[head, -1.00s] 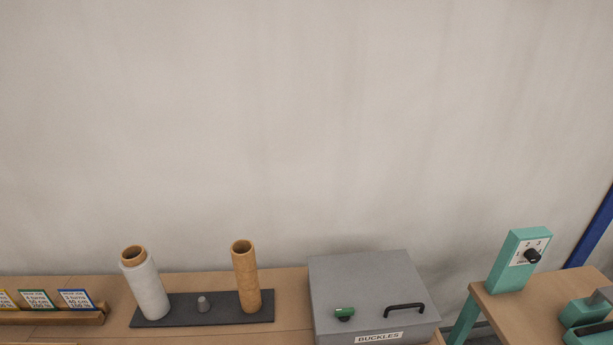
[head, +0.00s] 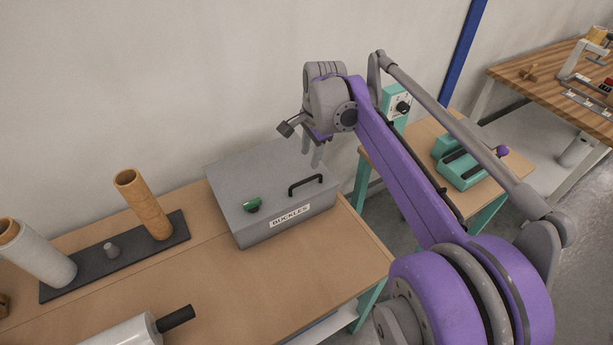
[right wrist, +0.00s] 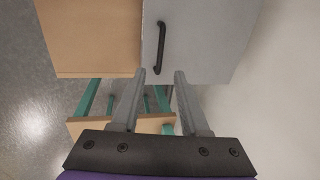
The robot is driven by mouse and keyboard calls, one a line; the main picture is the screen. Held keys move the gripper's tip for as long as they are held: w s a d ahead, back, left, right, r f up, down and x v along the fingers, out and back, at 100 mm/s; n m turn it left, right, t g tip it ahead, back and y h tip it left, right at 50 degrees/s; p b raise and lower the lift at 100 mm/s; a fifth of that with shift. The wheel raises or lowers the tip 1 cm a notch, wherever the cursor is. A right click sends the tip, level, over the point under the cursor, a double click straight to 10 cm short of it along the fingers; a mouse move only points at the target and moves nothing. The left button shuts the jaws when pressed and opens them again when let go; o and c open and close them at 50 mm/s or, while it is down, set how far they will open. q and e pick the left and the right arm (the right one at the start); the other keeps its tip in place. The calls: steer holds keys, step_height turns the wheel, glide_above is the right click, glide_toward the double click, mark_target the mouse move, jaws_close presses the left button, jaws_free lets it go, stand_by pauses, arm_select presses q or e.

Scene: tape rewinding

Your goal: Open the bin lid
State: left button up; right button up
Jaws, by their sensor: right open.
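The grey bin (head: 240,222) labelled BUCKLES stands on the wooden bench with its flat lid (head: 235,180) shut. A black bar handle (head: 306,185) and a green-topped knob or latch (head: 252,204) are on the lid. My right gripper (head: 316,160) is open and empty, above the bin's right side in the head view. In the right wrist view its two fingers (right wrist: 160,76) point toward the lid, and the handle (right wrist: 160,48) is ahead of them, apart from them. My left gripper is out of view.
A cardboard tube (head: 143,204) and a white roll (head: 38,256) stand on a dark base (head: 90,268) left of the bin. A clear-wrapped roll with a black handle (head: 176,318) lies at the front. A side table with a teal device (head: 462,168) is at the right.

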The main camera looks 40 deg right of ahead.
mark_target(306, 180)
steer(key=f, duration=0.3)
steer(key=w+f, duration=0.1)
steer(key=f, duration=0.3)
steer(key=w+f, duration=0.1)
steer(key=f, duration=0.2)
steer(key=shift+w+d+f+b, duration=0.1)
steer(key=shift+d+f+b, duration=0.05)
steer(key=shift+f+b, duration=0.15)
steer(key=shift+r, duration=0.1)
jaws_close()
stand_by(0.9)
